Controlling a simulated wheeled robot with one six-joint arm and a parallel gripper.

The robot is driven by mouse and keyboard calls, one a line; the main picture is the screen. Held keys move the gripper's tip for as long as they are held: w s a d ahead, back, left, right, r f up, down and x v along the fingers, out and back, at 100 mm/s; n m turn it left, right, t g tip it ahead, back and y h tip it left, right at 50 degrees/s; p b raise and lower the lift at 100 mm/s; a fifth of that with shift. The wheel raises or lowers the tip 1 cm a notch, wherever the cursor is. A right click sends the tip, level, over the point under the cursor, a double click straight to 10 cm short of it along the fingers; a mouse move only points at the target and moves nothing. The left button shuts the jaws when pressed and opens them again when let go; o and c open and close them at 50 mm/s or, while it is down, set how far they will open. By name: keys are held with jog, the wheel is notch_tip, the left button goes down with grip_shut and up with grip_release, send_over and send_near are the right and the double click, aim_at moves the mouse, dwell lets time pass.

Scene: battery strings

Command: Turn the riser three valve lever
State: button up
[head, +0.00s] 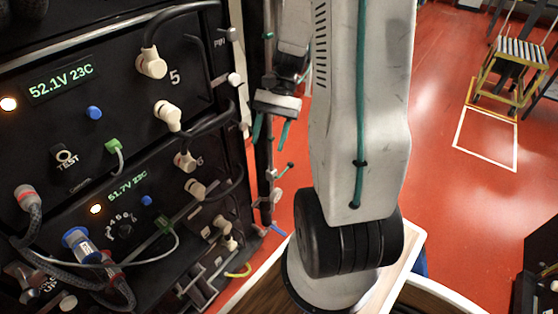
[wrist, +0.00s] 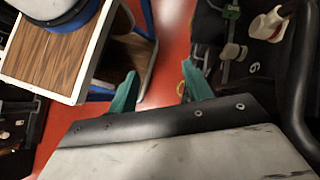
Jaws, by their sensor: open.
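My gripper (head: 270,130) has teal fingertips and hangs in front of a dark vertical pipe (head: 268,48) beside the rack. In the wrist view my gripper (wrist: 160,92) is open, with its two teal fingers well apart and only blurred red floor between them. A small green-tipped lever (head: 284,172) sticks out from the pipe area below the gripper in the head view. Pale fittings (head: 235,79) show along the rack's right edge. No riser number is readable, so I cannot tell which lever is riser three's.
The black battery rack (head: 60,130) fills the left, with displays, plugs and cables jutting out. My wood-topped base shows at the bottom. A yellow step stool (head: 515,70) stands on the red floor (head: 440,120) at the far right. Open floor lies between.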

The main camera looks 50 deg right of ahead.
jog(key=w+d+f+m+t+y, duration=0.1)
jog(key=d+f+m+t+y, duration=0.1)
jog(key=d+f+m, duration=0.3)
jog(key=w+d+f+m+t+y, duration=0.1)
jog(key=d+f+m+t+y, duration=0.25)
jog(key=f, duration=0.35)
jog(key=m+t+h, duration=0.5)
jog(key=m+t, duration=0.8)
jog(key=m, duration=0.6)
send_near(285, 170)
jog(key=w+a, duration=0.2)
jog(key=w+m+t+h, duration=0.1)
jog(key=w+m+h, duration=0.1)
jog(key=w, duration=0.6)
jog(key=shift+w+d+f+m, duration=0.25)
jog(key=shift+w+d+m, duration=0.05)
jog(key=shift+m, duration=0.25)
